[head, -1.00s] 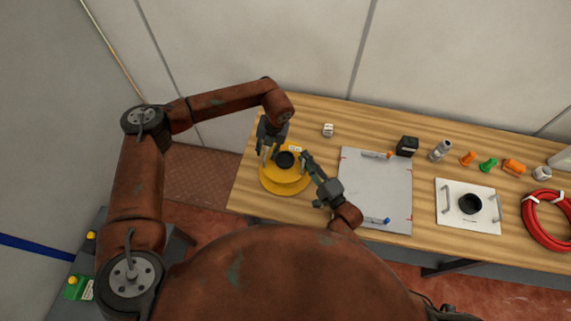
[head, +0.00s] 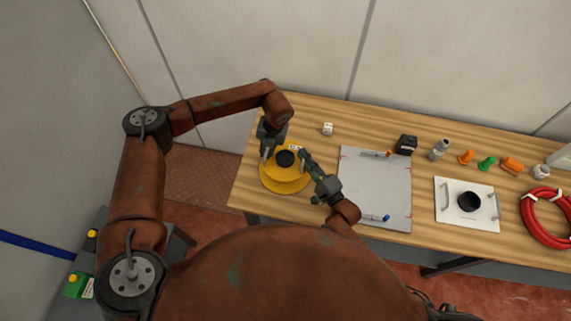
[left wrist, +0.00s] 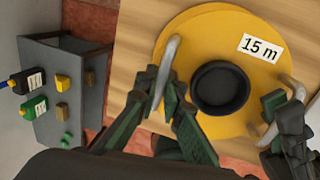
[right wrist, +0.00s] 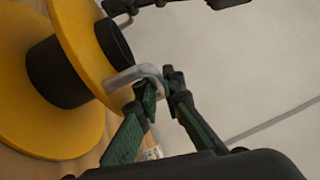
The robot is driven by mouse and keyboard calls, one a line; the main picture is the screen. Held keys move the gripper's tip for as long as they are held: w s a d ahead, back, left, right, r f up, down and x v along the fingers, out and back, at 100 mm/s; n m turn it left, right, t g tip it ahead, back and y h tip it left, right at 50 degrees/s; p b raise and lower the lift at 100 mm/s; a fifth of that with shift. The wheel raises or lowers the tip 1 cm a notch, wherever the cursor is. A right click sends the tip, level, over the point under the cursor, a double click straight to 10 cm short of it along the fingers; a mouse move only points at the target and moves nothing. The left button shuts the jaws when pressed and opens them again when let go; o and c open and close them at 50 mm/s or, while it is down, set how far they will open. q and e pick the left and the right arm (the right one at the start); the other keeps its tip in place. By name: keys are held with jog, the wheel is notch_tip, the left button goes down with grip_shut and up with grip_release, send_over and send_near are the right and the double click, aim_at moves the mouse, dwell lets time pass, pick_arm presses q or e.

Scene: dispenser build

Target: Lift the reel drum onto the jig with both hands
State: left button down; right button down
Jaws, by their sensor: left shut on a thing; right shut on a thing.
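The yellow reel drum (head: 287,183) is at the left end of the table, with a black hub in its middle and a "15 m" label, readable in the left wrist view (left wrist: 190,45). My left gripper (head: 265,154) is shut on the drum's left metal handle (left wrist: 172,55). My right gripper (head: 303,155) is shut on the opposite handle, which shows in the right wrist view (right wrist: 128,78). Whether the drum touches the table is unclear. A white plate (head: 450,213) with a black round socket and two handles lies right of the mat; it may be the jig.
A grey mat (head: 375,185) with red corner marks, an orange-tipped pen and a blue-tipped pen lies right of the drum. A white die-like cube (head: 327,129), black box (head: 405,145), several small parts and a red hose coil (head: 545,218) are also on the table.

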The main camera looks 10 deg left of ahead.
pick_arm(q)
jog(key=shift+f, duration=0.1)
dwell(0.4)
